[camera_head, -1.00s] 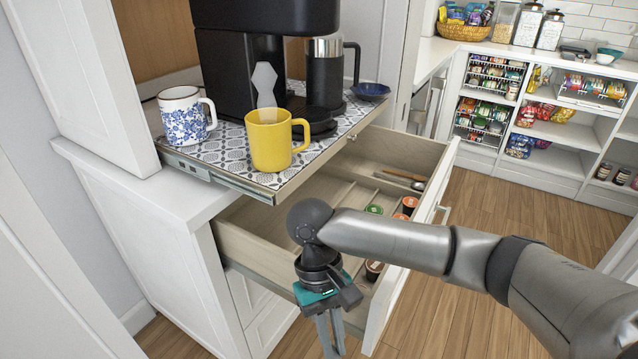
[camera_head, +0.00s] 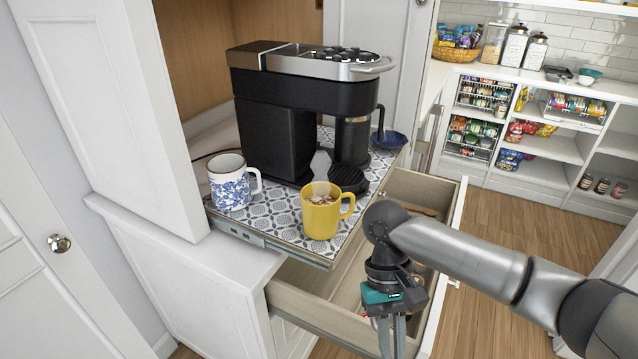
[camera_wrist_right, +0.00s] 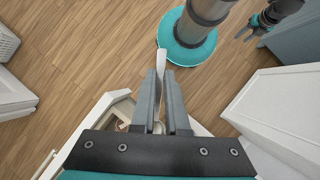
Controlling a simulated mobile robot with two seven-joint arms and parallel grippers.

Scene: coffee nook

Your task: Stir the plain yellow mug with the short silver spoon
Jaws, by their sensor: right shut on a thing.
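The plain yellow mug (camera_head: 321,222) stands upright near the front edge of the patterned pull-out shelf (camera_head: 262,230), with brown contents and pale bits inside. My right gripper (camera_head: 392,345) hangs over the open drawer, in front of the mug, to its right and lower. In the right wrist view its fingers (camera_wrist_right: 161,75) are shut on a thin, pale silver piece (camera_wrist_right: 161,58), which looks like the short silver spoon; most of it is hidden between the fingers. My left gripper (camera_wrist_right: 253,28) shows far off in the right wrist view, fingers apart and empty.
A blue-and-white mug (camera_head: 231,184) stands left of the yellow one. The open drawer (camera_head: 318,312) lies below the shelf.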

